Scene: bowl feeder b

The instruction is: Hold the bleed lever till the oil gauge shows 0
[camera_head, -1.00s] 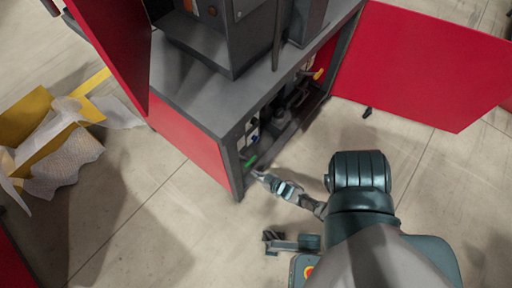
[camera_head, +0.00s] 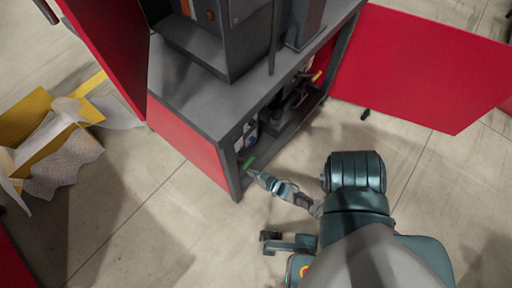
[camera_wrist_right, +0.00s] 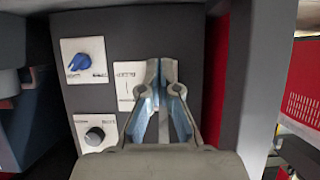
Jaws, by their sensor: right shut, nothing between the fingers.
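No oil gauge can be made out.
A cabinet post (camera_wrist_right: 252,95) stands close on the right. A red door (camera_head: 425,65) hangs open. Packaging (camera_head: 60,150) lies on the floor at left.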

